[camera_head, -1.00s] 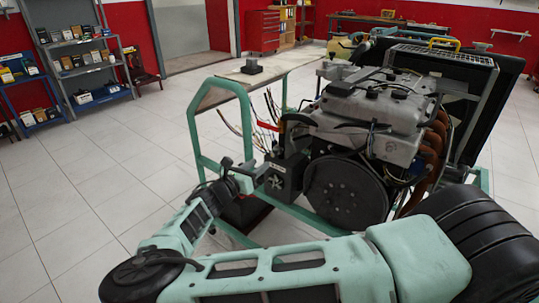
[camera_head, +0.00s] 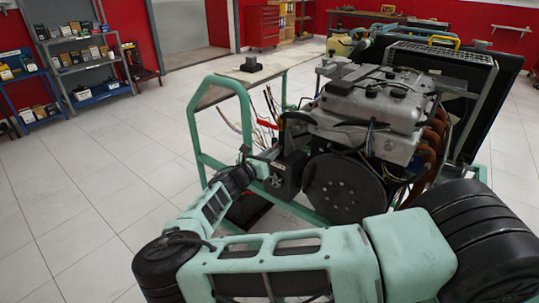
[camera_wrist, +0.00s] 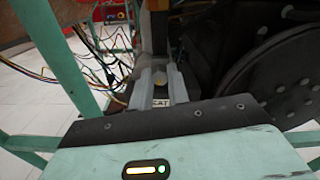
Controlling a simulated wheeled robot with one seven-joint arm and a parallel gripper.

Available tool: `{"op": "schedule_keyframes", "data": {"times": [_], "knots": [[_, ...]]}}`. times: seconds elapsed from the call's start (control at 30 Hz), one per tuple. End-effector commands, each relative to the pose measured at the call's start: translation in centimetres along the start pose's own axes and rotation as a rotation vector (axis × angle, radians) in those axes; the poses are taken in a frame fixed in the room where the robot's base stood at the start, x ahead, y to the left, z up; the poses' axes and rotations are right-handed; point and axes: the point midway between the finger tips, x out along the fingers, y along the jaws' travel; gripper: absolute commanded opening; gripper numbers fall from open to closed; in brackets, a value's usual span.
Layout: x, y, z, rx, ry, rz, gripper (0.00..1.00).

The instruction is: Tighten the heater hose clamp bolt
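In the wrist view, a small yellowish hex bolt head (camera_wrist: 160,78) shows between the tips of my gripper (camera_wrist: 160,82). I take it for the clamp bolt; the hose and clamp cannot be clearly made out in the dark behind it. The two grey fingers stand apart, one on each side of the bolt, with a pale label showing between them. I cannot tell whether they touch the bolt. In the head view, my gripper (camera_head: 262,168) is at the left side of the engine (camera_head: 372,105), beside a dark box (camera_head: 290,172); its fingertips are hard to make out.
A green stand frame (camera_head: 195,130) surrounds the engine, with a tube close to the left of my gripper. Loose wires (camera_wrist: 100,65) hang left of the fingers. A large round flywheel (camera_head: 343,188) is close on the right. The tiled floor at left is clear.

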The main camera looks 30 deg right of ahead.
Motion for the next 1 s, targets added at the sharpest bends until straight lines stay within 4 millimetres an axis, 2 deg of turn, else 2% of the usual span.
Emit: {"op": "schedule_keyframes", "data": {"times": [0.27,0.47,1.0], "knots": [[-0.02,0.02,-0.03,0.02,0.0,0.0,0.0],[-0.04,0.03,-0.1,0.101,0.001,0.0,0.0],[-0.04,-0.02,-0.23,0.575,-0.001,0.0,0.0]]}}
